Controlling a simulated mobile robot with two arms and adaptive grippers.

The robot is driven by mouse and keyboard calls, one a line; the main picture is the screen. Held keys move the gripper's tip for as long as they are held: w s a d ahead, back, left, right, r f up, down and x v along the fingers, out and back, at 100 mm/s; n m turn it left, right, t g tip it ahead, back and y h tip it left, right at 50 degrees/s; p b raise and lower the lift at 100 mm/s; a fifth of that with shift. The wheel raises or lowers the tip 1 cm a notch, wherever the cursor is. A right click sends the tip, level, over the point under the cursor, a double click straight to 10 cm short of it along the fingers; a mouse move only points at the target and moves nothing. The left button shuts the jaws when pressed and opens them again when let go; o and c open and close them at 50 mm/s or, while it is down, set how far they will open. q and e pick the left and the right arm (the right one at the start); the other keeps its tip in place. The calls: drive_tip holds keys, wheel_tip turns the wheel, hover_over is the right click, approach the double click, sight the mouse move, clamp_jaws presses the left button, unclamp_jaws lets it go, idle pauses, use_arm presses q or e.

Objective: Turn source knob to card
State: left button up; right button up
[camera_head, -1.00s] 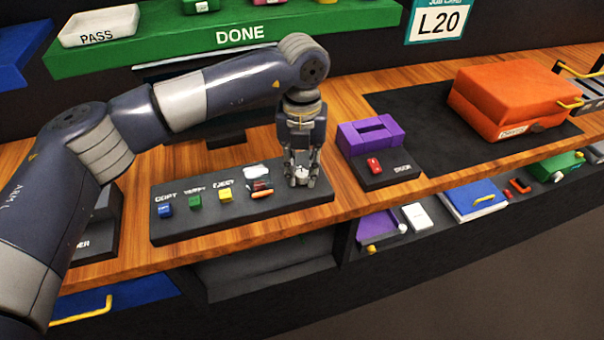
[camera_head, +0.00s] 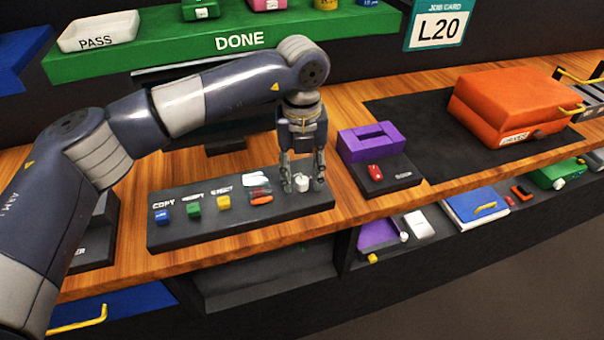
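The dark control panel (camera_head: 180,236) lies on the wooden counter. A small white knob (camera_head: 302,184) stands at its right end; its pointing direction is too small to read. My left gripper (camera_head: 302,187) is directly above the knob, pointing down. Its fingers are spread to either side of the knob with visible gaps, so it looks open. To the knob's left is a white label with a red and orange piece (camera_head: 260,190). Blue (camera_head: 162,216), green (camera_head: 194,208) and yellow (camera_head: 223,202) buttons sit further left. My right gripper is not in view.
A purple block-like holder (camera_head: 366,143) and a red button (camera_head: 375,172) stand right of the panel. An orange case (camera_head: 505,105) rests on a black mat (camera_head: 415,125). A green DONE shelf (camera_head: 160,47) is behind. Bare counter lies before the panel.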

sight(302, 179)
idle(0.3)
use_arm(q)
wheel_tip(302, 179, up, 12)
idle(0.4)
idle(0.4)
